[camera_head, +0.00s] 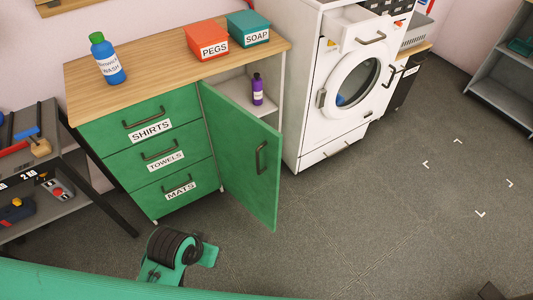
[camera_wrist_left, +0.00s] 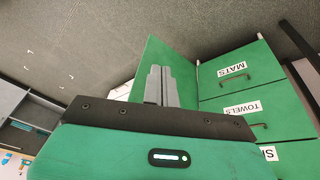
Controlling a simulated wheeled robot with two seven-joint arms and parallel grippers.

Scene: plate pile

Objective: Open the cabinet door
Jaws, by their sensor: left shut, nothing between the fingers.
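The green cabinet door (camera_head: 238,150) stands partly open, swung out from its edge beside the drawers. Its outer face with a dark handle (camera_head: 262,157) faces me. Behind it, the compartment shows a shelf with a purple bottle (camera_head: 257,90). My left gripper (camera_wrist_left: 160,72) is shut and empty in the left wrist view, its fingers overlapping the green door (camera_wrist_left: 180,63). I cannot tell whether they touch it. In the head view, my left arm shows at the bottom, below the cabinet, and its fingertips are not visible.
Green drawers (camera_head: 150,131) sit left of the door. A blue bottle (camera_head: 107,60), a red box (camera_head: 207,41) and a teal box (camera_head: 249,29) stand on the wooden top. A washing machine (camera_head: 345,85) is to the right. Floor is free in front and right.

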